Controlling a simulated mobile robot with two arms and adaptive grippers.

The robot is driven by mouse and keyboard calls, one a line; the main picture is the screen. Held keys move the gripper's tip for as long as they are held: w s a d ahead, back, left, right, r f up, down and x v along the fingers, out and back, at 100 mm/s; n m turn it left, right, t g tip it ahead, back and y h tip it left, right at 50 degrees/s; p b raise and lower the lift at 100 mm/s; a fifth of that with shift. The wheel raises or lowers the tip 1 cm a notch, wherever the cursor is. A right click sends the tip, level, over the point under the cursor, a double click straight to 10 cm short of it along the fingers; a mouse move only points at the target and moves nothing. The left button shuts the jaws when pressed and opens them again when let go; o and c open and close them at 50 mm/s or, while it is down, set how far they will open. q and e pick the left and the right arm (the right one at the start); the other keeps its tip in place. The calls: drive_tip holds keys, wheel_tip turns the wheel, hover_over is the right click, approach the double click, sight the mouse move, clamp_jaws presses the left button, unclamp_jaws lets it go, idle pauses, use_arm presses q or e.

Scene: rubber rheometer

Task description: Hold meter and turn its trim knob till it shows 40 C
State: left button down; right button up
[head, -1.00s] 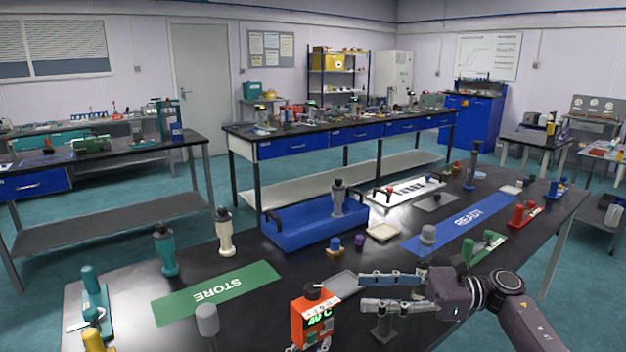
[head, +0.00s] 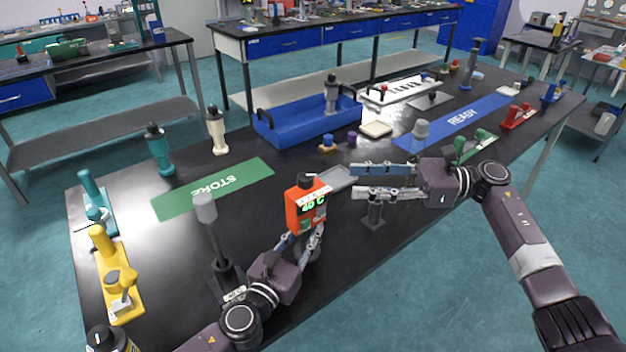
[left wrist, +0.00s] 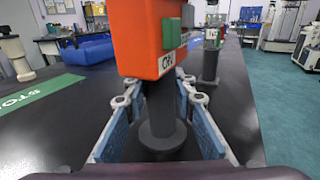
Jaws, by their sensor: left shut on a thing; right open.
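The orange meter (head: 305,206) stands near the front of the dark bench, with a black trim knob (head: 306,180) on top and a lit green display. The small digits look like 40 C, but I cannot read them surely. In the left wrist view the orange body (left wrist: 150,38) sits above a dark post with a round base (left wrist: 163,134). My left gripper (head: 303,238) is shut on the meter, its fingers on either side of the post below the body. My right gripper (head: 356,181) is open and empty, right of the meter and apart from it.
A grey-capped post (head: 206,210) stands left of the meter. A dark stand (head: 374,213) is just below my right gripper. A grey flat tray (head: 338,179) lies behind the meter. The green STORE mat (head: 215,189), blue bin (head: 300,128) and blue READY mat (head: 455,125) lie farther back.

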idle(0.7)
use_arm(q)
drive_tip(key=c, duration=1.5)
unclamp_jaws()
